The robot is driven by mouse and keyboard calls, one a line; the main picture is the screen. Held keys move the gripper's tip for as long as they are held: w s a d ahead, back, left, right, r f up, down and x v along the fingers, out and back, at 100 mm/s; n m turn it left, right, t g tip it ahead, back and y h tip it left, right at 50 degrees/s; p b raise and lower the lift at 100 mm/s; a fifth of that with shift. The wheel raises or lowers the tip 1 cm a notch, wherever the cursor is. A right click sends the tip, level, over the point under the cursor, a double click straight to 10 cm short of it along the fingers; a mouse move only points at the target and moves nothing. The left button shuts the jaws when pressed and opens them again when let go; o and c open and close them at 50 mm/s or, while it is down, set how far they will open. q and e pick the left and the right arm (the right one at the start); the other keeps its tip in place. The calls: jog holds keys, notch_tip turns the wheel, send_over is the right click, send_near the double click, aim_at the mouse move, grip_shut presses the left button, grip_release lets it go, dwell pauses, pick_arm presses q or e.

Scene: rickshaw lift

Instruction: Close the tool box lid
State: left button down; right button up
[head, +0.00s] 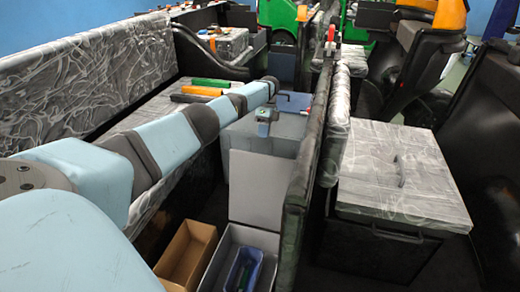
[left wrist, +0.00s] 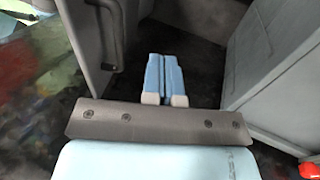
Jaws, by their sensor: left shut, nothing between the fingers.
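A grey open-topped box (head: 214,275) stands low at the bottom middle of the head view, with a blue tray (head: 243,270) inside. A pale grey panel (head: 257,187) stands upright at its back edge and looks like its raised lid. My left arm reaches in from the left, and my left gripper (head: 264,124) is beyond the panel, apart from it as far as I can tell. My right gripper is out of view.
A cardboard box (head: 187,255) stands left of the grey box. A dark padded partition (head: 303,165) rises on the right, with a plastic-wrapped box (head: 400,175) beyond. A wrapped bench with orange and green items (head: 205,91) is on the left.

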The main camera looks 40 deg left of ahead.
pick_arm(q)
jog(key=s+d+f, duration=0.2)
jog(key=s+f, duration=0.2)
jog(key=s, duration=0.1)
jog(key=shift+d+f, duration=0.2)
jog(key=shift+d, duration=0.2)
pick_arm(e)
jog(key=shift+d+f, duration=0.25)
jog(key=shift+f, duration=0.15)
pick_arm(q)
jog(key=shift+p, duration=0.35)
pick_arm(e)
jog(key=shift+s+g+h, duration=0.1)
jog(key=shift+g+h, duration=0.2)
